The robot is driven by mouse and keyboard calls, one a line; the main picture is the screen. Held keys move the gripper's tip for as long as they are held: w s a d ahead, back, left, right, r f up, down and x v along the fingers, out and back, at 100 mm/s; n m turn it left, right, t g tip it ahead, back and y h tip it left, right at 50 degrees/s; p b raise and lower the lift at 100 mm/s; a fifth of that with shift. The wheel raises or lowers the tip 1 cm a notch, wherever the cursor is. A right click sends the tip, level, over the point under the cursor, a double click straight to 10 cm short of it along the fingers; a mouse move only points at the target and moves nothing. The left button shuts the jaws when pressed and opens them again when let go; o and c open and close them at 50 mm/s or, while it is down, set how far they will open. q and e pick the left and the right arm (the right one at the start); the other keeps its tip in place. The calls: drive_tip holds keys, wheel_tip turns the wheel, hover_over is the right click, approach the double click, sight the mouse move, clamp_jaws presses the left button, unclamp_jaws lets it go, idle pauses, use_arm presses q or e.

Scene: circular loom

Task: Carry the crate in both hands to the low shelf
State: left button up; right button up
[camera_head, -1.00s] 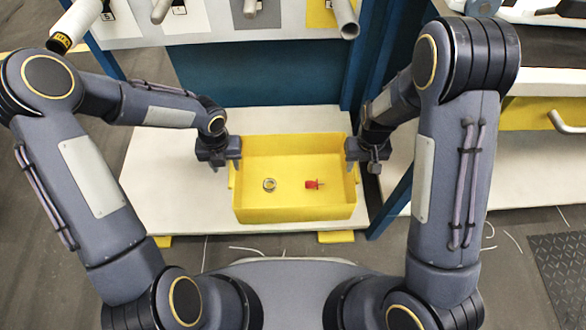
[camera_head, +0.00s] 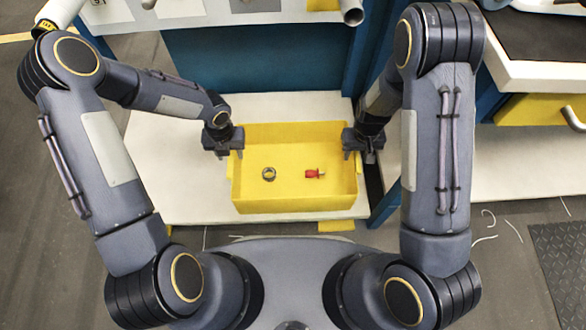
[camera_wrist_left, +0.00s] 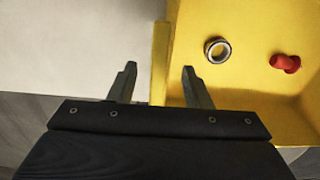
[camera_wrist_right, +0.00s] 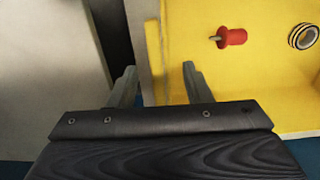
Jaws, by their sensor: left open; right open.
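The yellow crate (camera_head: 295,207) sits on the pale low shelf (camera_head: 170,190). It holds a metal ring (camera_head: 268,174) and a red piece with a metal pin (camera_head: 313,174). My left gripper (camera_head: 231,152) is at the crate's left side. In the left wrist view its open fingers (camera_wrist_left: 157,85) stand on either side of a yellow edge of the crate (camera_wrist_left: 160,60). My right gripper (camera_head: 355,152) is at the crate's right side. In the right wrist view its open fingers (camera_wrist_right: 160,85) stand on either side of a yellow edge (camera_wrist_right: 153,60). Finger contact cannot be told.
A blue panel (camera_head: 255,65) rises behind the shelf, and a blue post (camera_head: 385,205) stands right of the crate. A workbench with a yellow drawer (camera_head: 535,110) is at the right. Bare shelf lies left of the crate.

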use_arm(q)
drive_tip(key=shift+f, duration=1.4)
use_arm(e)
drive_tip(key=shift+f, duration=1.4)
use_arm(q)
drive_tip(key=shift+c, duration=0.3)
use_arm(e)
drive_tip(key=shift+c, duration=0.3)
use_arm(q)
clamp_jaws()
use_arm(e)
clamp_jaws()
